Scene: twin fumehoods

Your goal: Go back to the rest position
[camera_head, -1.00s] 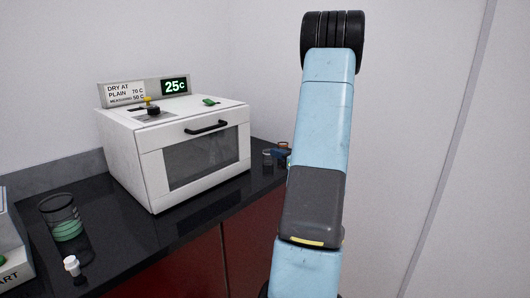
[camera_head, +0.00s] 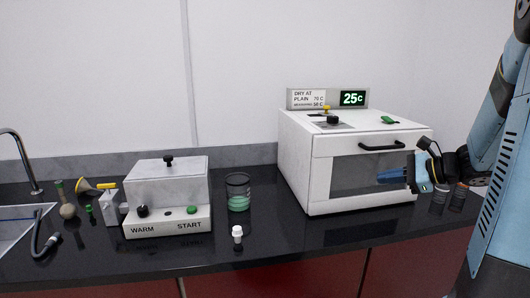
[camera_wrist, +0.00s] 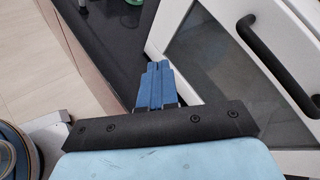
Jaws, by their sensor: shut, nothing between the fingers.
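My gripper (camera_head: 391,175) is in front of the white oven's door at the right of the head view, with its blue fingers pointing left. The fingers are shut with nothing between them. In the wrist view the blue fingers (camera_wrist: 156,86) lie side by side, with the oven door and its black handle to their right. My arm rises along the right edge of the head view. I cannot tell the exact gap between the fingers and the oven door.
The white oven (camera_head: 340,165) has a closed door and a display reading 25C. A warmer box (camera_head: 165,190), a beaker with green liquid (camera_head: 238,196) and a small white-capped bottle (camera_head: 237,233) stand on the black counter (camera_head: 285,235). Small dark-capped vials (camera_head: 459,196) stand right of the oven. A sink (camera_head: 20,228) is at far left.

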